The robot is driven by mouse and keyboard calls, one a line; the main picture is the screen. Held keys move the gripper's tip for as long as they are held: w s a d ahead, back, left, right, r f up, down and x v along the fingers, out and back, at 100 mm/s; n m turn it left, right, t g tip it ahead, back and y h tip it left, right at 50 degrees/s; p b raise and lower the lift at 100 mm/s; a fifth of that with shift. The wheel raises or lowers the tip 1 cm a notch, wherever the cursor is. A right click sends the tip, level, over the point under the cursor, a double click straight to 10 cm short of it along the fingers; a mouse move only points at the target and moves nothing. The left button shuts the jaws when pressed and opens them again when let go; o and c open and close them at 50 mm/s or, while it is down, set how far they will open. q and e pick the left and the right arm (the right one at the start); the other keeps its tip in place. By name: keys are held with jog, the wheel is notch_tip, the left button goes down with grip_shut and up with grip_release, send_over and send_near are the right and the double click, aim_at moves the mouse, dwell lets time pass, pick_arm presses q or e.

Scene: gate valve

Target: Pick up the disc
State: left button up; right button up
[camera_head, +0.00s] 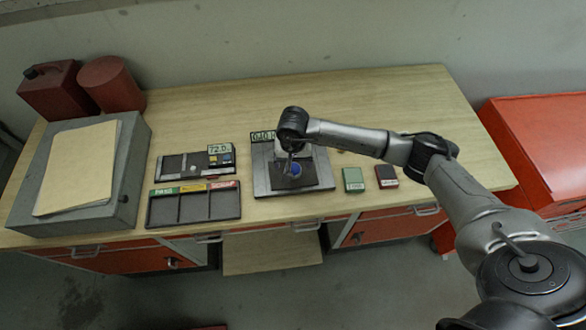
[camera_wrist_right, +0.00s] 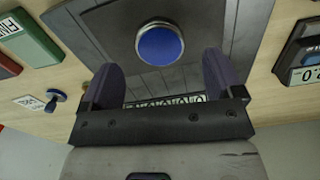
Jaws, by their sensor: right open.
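The disc (camera_head: 295,169) is blue and round, and lies on a dark plate of the grey device (camera_head: 262,180) in the middle of the workbench. In the right wrist view the blue disc (camera_wrist_right: 160,46) has a pale metal rim and sits ahead of my fingertips, centred between them. My right gripper (camera_head: 290,164) hangs over the device, pointing down. In its wrist view the two fingers of my right gripper (camera_wrist_right: 162,68) are spread wide with nothing between them. I cannot tell its exact height above the disc. My left gripper is not in view.
A green box (camera_head: 353,180) and a dark red box (camera_head: 387,176) stand right of the device. A three-compartment tray (camera_head: 194,206) and a device with a display (camera_head: 193,162) lie left. A small blue-topped item (camera_wrist_right: 57,95) shows in the wrist view. The bench's back right is clear.

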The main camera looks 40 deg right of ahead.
aim_at(293, 169)
jog(key=shift+s+f, duration=0.1)
jog(key=shift+f, duration=1.75)
jog(key=c, duration=1.2)
jog(key=shift+r, duration=0.15)
